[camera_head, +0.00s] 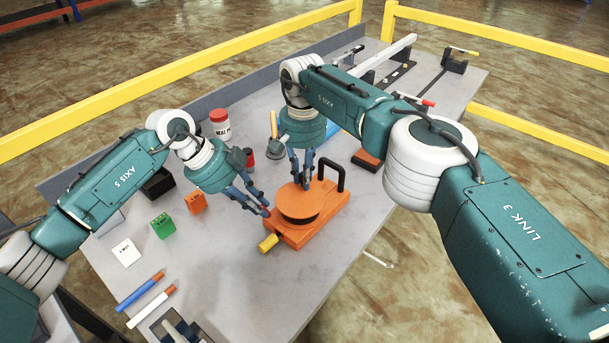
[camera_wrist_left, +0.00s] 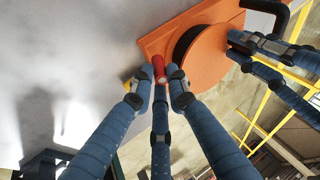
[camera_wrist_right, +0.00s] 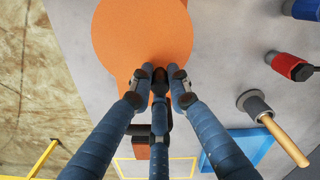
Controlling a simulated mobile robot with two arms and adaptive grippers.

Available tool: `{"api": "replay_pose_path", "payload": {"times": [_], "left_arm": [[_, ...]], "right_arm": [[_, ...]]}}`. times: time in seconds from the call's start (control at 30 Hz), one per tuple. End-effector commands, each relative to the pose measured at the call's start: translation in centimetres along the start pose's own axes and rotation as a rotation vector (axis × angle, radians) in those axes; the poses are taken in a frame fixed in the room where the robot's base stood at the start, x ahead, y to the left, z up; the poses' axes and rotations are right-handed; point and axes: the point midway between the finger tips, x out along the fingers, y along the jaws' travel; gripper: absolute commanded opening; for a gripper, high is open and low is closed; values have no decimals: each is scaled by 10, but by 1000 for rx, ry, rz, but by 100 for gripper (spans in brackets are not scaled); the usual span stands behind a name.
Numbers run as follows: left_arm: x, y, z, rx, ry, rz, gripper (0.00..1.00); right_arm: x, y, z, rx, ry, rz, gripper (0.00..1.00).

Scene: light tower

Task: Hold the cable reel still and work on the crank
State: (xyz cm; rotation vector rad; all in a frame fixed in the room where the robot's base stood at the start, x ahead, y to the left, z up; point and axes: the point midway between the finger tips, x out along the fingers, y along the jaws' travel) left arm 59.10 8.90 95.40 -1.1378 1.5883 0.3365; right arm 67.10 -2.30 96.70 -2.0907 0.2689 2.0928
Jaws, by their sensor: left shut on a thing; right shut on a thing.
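The cable reel is an orange round disc (camera_head: 299,203) on an orange base (camera_head: 325,212) with a black arched handle (camera_head: 334,170). A yellow cylinder (camera_head: 268,243) sticks out at the base's front-left corner. My left gripper (camera_head: 262,207) is at the left side of the reel, shut on a small red knob (camera_wrist_left: 159,68), which I take as the crank; it shows between the fingers in the left wrist view.
Left of the reel are an orange block (camera_head: 196,203), a green block (camera_head: 163,226), a white card (camera_head: 124,253) and two markers (camera_head: 151,306). Behind are a red-lidded jar (camera_head: 221,124) and a wooden-handled tool (camera_head: 274,124). Yellow rails (camera_head: 180,78) surround the table.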

Motion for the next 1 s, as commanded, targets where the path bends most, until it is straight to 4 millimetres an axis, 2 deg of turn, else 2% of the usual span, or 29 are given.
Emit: {"api": "replay_pose_path", "payload": {"times": [0.17, 0.2, 0.27, 0.53, 0.67, 0.77, 1.0], "left_arm": [[1, 2, -1, 0, 3, 7, 0], [1, 2, -1, 0, 3, 7, 0], [1, 2, -1, 0, 3, 6, 0], [1, 2, -1, -1, 3, 5, 0], [1, 2, -1, -1, 3, 5, 0], [1, 1, -1, -1, 3, 4, 0], [1, 1, -1, -1, 3, 4, 0]], "right_arm": [[-1, 0, -2, 3, 7, -2, 0], [-1, 0, -2, 3, 7, -2, 24], [-1, 0, -2, 3, 6, -2, 36], [-1, 0, -1, 2, 2, -1, 36], [-9, 0, -1, 2, 3, -2, 36], [-24, 0, -2, 3, 5, -2, 36], [-77, -1, -2, 2, 5, -3, 36]]}}
